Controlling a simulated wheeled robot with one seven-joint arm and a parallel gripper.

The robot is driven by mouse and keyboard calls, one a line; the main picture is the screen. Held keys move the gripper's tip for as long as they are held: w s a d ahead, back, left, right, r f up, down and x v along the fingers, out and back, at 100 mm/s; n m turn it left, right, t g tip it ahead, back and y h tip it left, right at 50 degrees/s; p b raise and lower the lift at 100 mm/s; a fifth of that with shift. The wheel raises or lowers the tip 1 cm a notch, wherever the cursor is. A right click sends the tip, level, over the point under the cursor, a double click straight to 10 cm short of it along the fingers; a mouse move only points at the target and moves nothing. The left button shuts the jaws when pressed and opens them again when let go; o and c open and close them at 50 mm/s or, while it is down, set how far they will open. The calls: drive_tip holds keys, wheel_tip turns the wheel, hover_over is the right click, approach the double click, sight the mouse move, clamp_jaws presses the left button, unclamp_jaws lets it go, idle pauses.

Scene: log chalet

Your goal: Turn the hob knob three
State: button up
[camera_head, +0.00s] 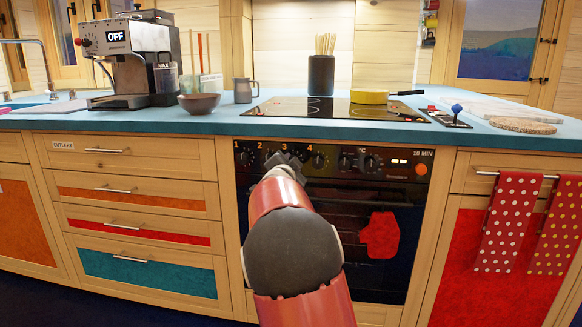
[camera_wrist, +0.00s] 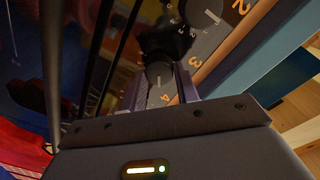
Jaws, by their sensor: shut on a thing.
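The oven front carries a row of dark round knobs with orange numbers, under the hob. My gripper (camera_head: 284,163) is at the row between knob two (camera_head: 270,158) and knob four (camera_head: 318,159), and it covers most of knob three in the head view. In the wrist view my gripper (camera_wrist: 160,72) has its fingers on either side of hob knob three (camera_wrist: 159,76), shut on it. The orange 3 is beside that knob. Knob two (camera_wrist: 204,10) is farther up, clear of the fingers.
A black hob (camera_head: 300,107) with a yellow pan (camera_head: 369,97) is on the blue worktop (camera_head: 200,120) above. A red mitt (camera_head: 380,235) is on the oven door. Dotted towels (camera_head: 507,220) hang on a rail at the right.

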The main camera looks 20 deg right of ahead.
drive_tip(key=shift+f, duration=0.1)
idle(0.3)
drive_tip(key=o, duration=1)
drive_tip(key=v, duration=0.7)
drive_tip(key=shift+s+a, duration=0.25)
drive_tip(key=shift+s, duration=0.1)
